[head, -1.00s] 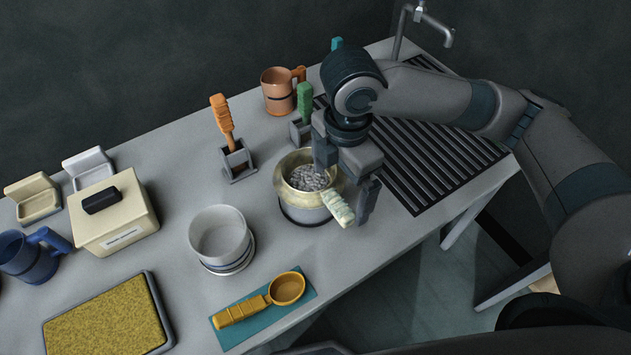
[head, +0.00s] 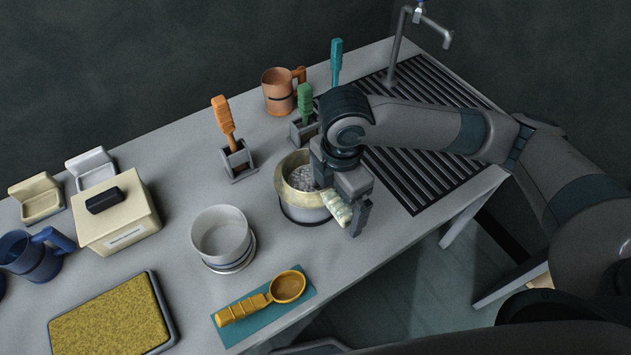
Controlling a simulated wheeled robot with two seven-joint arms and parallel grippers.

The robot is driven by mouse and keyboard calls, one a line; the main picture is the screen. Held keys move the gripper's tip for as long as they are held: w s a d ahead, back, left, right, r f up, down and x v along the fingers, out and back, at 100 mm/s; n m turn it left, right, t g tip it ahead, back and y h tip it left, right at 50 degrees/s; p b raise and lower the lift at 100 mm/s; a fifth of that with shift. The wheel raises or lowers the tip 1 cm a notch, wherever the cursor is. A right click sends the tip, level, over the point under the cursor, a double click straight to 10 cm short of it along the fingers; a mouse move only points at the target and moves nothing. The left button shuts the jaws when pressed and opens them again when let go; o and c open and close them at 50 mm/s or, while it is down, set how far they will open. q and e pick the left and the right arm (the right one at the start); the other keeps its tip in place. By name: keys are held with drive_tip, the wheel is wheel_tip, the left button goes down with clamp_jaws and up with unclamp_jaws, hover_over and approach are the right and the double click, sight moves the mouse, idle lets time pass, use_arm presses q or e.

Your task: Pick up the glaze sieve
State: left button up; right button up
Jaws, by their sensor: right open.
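What looks like the glaze sieve (head: 297,194) is a cream ring with a speckled grey inside and a pale, ridged handle (head: 336,209). It sits on top of a round grey pot (head: 303,214) near the table's front edge, its handle pointing to the lower right. My right gripper (head: 340,198) is open and low over the handle, one finger on each side of it. Whether the fingers touch the handle cannot be told. The gripper hides part of the ring's right side. My left gripper is not in view.
A white bowl (head: 221,232) stands to the left. A yellow scoop (head: 289,287) lies on a teal mat (head: 245,334). Behind are an orange-handled tool (head: 222,118) in a holder, a green-handled one (head: 305,100) and a copper mug (head: 277,91). A slatted drain (head: 410,178) lies right.

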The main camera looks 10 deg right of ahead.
idle(0.4)
drive_tip(key=c, duration=2.2)
drive_tip(key=shift+o, duration=0.2)
drive_tip(key=shift+r, duration=0.1)
drive_tip(key=shift+r+p, duration=0.6)
drive_tip(key=shift+p, duration=0.2)
wheel_tip(320, 180, up, 3)
drive_tip(key=p, duration=0.4)
drive_tip(key=shift+r, duration=0.15)
drive_tip(key=s+d+r+p, duration=0.1)
drive_tip(key=s+r+p, duration=0.1)
drive_tip(key=s+p, duration=0.1)
drive_tip(key=s+d+r+p, duration=0.2)
drive_tip(key=s+p, duration=0.1)
drive_tip(key=s, duration=0.1)
drive_tip(key=s+d+r+p, duration=0.1)
drive_tip(key=s+r+p, duration=0.1)
drive_tip(key=s+p, duration=0.1)
drive_tip(key=shift+s+d+r, duration=0.2)
drive_tip(key=shift+s+d, duration=0.1)
drive_tip(key=shift+d, duration=0.1)
